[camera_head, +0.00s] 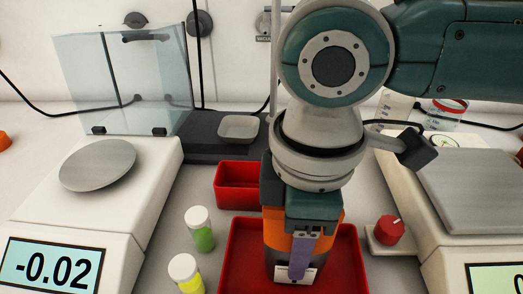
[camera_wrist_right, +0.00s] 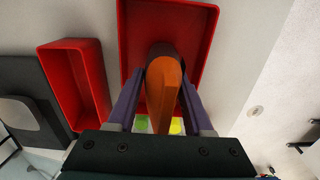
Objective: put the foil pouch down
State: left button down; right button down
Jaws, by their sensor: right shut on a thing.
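The foil pouch (camera_head: 271,228), orange above with a grey lower part and a pale label, is between the purple fingers of my right gripper (camera_head: 300,262). My right gripper is shut on it, and the gripper hides much of the pouch in the head view. In the right wrist view the pouch (camera_wrist_right: 164,92) shows as an orange wedge between the fingers. It is held over a large red tray (camera_head: 349,262), within its outline; I cannot tell whether its bottom touches the tray floor. My left gripper is not in view.
A smaller red tray (camera_head: 237,173) lies behind the large one. Two capped vials, green (camera_head: 202,236) and yellow (camera_head: 187,274), stand to its left. A scale (camera_head: 97,165) reading -0.02 is at left, another (camera_head: 470,190) at right. A red knob (camera_head: 390,229) stands right of the tray.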

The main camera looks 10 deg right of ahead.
jog(key=shift+f, duration=0.1)
jog(key=shift+c, duration=1.5)
grip_release()
notch_tip(320, 180, up, 12)
jog(key=shift+r+p, duration=0.2)
jog(key=shift+p, duration=0.55)
jog(key=shift+a+f, duration=0.1)
